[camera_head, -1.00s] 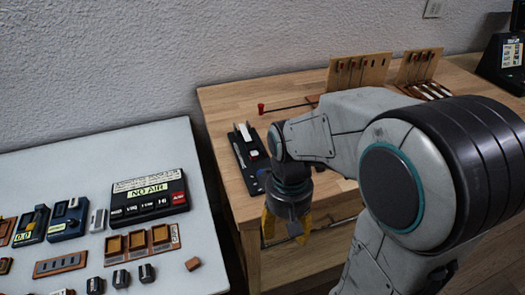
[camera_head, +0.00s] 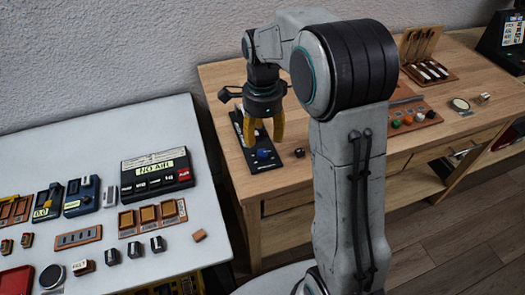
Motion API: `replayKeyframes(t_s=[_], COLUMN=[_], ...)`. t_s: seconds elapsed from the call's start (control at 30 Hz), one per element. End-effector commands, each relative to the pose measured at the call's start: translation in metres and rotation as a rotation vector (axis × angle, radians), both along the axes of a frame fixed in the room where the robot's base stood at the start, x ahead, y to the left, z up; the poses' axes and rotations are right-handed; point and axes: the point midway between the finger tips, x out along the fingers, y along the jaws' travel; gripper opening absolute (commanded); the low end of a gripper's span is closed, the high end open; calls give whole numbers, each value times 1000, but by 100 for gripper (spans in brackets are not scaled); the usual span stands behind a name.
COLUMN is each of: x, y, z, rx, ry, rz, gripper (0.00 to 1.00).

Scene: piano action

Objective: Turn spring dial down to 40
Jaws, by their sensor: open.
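My gripper (camera_head: 265,135) points down over a small black device (camera_head: 240,168) at the left end of the wooden table. Its yellow fingers are spread apart, with nothing visibly held between them. A blue knob (camera_head: 263,154) on the device shows just below the fingertips; it may be the spring dial. I cannot tell whether the fingertips touch it. A small dark knob (camera_head: 299,153) sits at the device's right side. No dial numbers can be read, and the gripper hides the device's back part.
The wooden table (camera_head: 225,75) holds a board with coloured knobs (camera_head: 410,117) and a rack with white pieces (camera_head: 428,70) to the right. The white table (camera_head: 90,140) at the left holds a "NO AIR" box (camera_head: 155,175) and several small parts.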

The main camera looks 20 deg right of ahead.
Motion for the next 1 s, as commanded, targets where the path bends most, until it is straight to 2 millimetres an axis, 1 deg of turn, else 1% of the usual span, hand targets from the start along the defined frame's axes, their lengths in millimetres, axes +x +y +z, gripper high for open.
replayKeyframes(t_s=[0.1,0.27,0.37,0.7,0.9,1.0], x=[-1,-1,-2,-2,-2,-1], y=[0,0,0,0,0,0], z=[0,-3,-12,-54,-69,-72], rx=[1,0,0,0,0,0], ry=[3,6,7,7,7,5], rz=[-99,-166,-176,-174,-174,-174], gripper=[53,53,53,53,53,53])
